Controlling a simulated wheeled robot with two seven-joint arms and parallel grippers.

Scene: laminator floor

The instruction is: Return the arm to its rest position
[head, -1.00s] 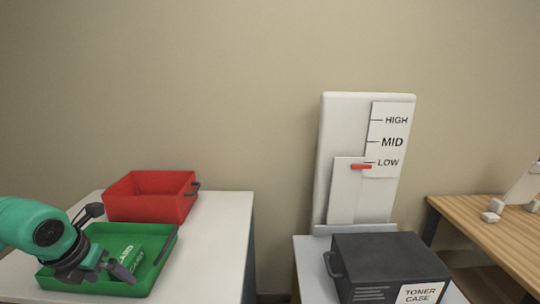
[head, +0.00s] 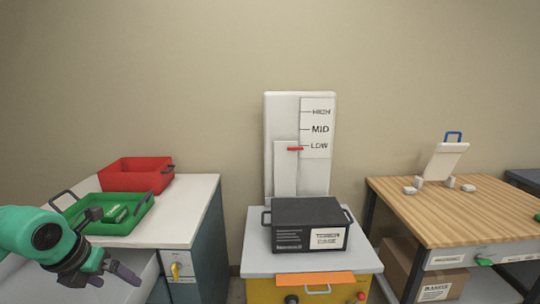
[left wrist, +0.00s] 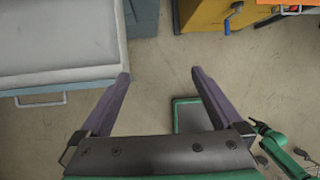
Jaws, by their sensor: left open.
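My left gripper (head: 115,243) is open and empty in the head view, in front of the left table and its green tray. In the left wrist view its two purple fingers stand wide apart (left wrist: 160,73), with only bare floor between the tips. In the left wrist view my green right arm (left wrist: 285,150) is at the lower right. Dark parts at its end are too small to show the right jaws' state.
A red bin (head: 135,175) and the green tray (head: 140,215) stand on the left table. The black toner case (head: 295,225) sits on the middle cabinet before the gauge with a red pointer at LOW. A wooden table (head: 430,215) stands at right.

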